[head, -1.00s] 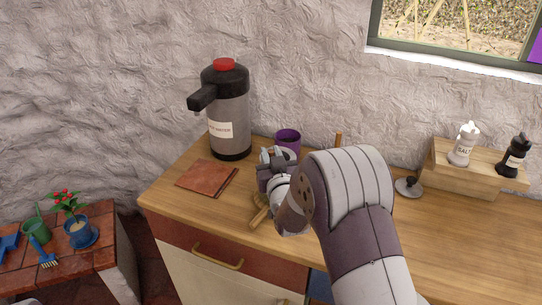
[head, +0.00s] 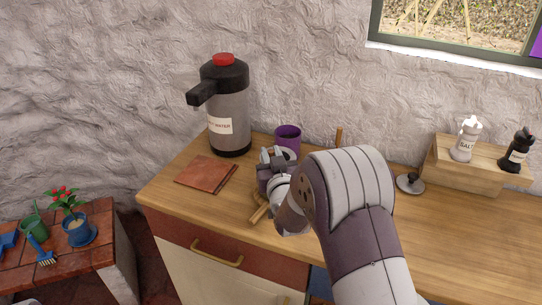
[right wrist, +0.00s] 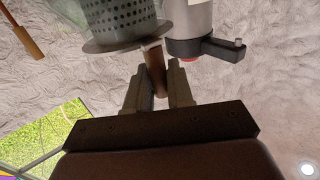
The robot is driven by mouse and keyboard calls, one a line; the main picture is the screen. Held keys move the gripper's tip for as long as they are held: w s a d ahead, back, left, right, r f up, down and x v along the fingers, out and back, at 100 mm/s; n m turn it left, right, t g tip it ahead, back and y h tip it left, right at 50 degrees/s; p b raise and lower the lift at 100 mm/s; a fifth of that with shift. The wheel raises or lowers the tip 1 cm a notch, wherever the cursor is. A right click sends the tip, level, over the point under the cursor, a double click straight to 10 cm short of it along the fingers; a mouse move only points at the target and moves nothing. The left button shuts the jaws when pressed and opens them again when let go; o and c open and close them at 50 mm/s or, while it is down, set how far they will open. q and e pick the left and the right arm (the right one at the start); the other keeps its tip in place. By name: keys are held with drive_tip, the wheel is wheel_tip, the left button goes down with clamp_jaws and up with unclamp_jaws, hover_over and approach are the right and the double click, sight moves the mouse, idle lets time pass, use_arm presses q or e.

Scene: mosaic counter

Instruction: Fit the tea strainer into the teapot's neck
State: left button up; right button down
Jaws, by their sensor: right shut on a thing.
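My right gripper (head: 270,178) is over the counter, in front of a purple mug. In the right wrist view its fingers (right wrist: 160,88) are shut on the brown handle (right wrist: 154,66) of the tea strainer. The strainer (right wrist: 122,22) is a grey perforated cup with a wide flat rim, partly cut off at the frame's top. In the head view the gripper and forearm mostly cover it. I cannot make out the teapot; my right arm hides part of the counter. A grey disc with a dark knob (head: 410,184), perhaps its lid, lies right of the arm. My left gripper is not in view.
A hot water dispenser (head: 229,110) stands at the back left, with a brown tile (head: 205,175) before it. The purple mug (head: 288,136) is close behind the gripper. A wooden stand (head: 465,172) holds salt and pepper shakers. The counter's right front is clear.

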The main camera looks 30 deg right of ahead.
drive_tip(key=shift+f, duration=0.2)
drive_tip(key=shift+c, duration=1.8)
unclamp_jaws()
drive_tip(key=shift+r, duration=0.1)
drive_tip(key=s+a+r+p, duration=0.1)
drive_tip(key=s+r+p, duration=0.1)
drive_tip(key=s, duration=0.3)
drive_tip(key=shift+s+a+r, duration=0.3)
drive_tip(key=shift+s+r, duration=0.1)
drive_tip(key=shift+r, duration=0.05)
